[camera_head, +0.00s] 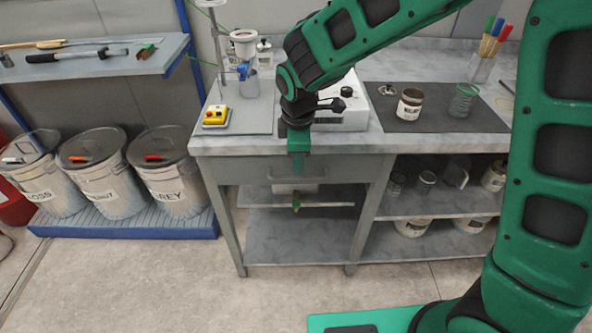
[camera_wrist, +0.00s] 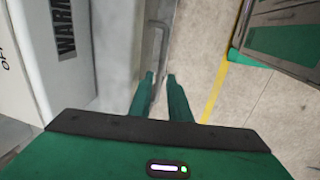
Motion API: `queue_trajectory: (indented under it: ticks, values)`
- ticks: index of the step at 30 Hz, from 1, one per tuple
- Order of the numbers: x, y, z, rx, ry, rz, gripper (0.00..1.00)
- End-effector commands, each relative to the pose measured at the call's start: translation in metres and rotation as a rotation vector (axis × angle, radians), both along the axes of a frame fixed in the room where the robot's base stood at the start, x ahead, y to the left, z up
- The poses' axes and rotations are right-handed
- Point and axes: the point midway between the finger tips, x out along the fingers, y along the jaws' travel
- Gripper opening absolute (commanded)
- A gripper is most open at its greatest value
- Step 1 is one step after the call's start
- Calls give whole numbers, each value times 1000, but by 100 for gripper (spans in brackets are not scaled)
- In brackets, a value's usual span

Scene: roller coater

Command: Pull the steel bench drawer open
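The steel bench drawer (camera_head: 245,171) is a grey front under the left part of the bench top, and it looks closed. Its bar handle (camera_head: 291,179) is near the middle of the front, partly hidden by my gripper. My gripper (camera_head: 297,172) points down in front of the drawer, close to the handle. In the wrist view the two green fingers of my gripper (camera_wrist: 160,77) stand apart with a narrow gap between their tips. The grey bench front (camera_wrist: 157,35) runs just beyond them. I cannot tell whether the fingers touch the handle.
An open shelf (camera_head: 300,246) lies below the drawer. Labelled bins (camera_head: 162,172) stand left. The floor (camera_head: 200,290) in front is clear.

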Motion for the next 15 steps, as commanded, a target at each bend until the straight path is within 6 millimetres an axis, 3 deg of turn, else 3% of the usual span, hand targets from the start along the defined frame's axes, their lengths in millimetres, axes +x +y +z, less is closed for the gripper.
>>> queue_trajectory:
  ticks: [6, 15]
  values:
    - [6, 0, -34, 0, 2, -1, 17]
    - [9, -1, -49, 1, 0, -2, 17]
